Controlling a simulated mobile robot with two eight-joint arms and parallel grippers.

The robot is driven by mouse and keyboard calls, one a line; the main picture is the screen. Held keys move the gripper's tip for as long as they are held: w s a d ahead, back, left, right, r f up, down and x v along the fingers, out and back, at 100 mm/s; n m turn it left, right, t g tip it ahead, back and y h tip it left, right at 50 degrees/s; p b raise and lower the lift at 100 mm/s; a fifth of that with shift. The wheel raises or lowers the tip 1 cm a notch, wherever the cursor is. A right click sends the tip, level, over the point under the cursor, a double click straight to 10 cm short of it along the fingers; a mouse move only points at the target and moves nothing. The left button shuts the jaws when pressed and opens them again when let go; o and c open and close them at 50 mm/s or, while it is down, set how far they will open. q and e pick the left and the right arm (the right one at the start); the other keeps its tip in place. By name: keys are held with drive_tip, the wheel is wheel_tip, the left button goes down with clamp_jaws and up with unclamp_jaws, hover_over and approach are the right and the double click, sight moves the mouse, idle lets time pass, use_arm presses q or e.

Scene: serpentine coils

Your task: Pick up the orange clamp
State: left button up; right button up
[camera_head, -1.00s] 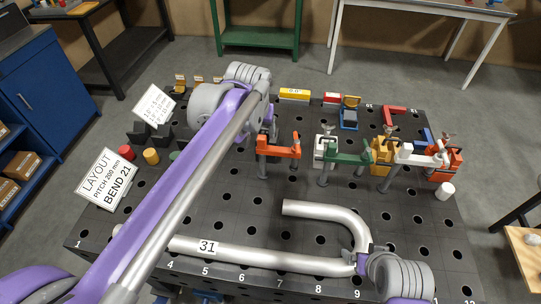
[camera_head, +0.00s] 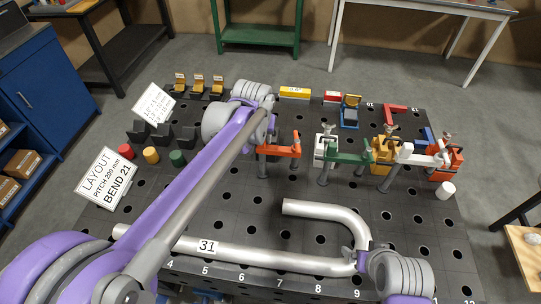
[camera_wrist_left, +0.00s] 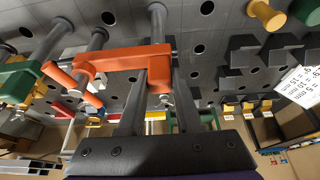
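The orange clamp (camera_head: 280,151) stands on the dark perforated table, left of the green clamp (camera_head: 348,157). In the left wrist view the orange clamp (camera_wrist_left: 115,61) lies across the picture, close to my left gripper's fingers. My left gripper (camera_wrist_left: 163,85) is open, with a gap between its two dark fingers. One end of the clamp is at that gap; I cannot tell whether they touch. In the head view my arm partly hides this gripper (camera_head: 268,128). My right gripper (camera_head: 360,255) is closed around the bent steel tube (camera_head: 260,257) near its bend.
Dark V-blocks (camera_head: 160,133) and coloured cylinders (camera_head: 151,155) stand at left, near a layout sign (camera_head: 107,178). The table between clamps and tube is mostly clear.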

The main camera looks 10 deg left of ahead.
use_arm(q)
clamp_jaws()
idle(1.0)
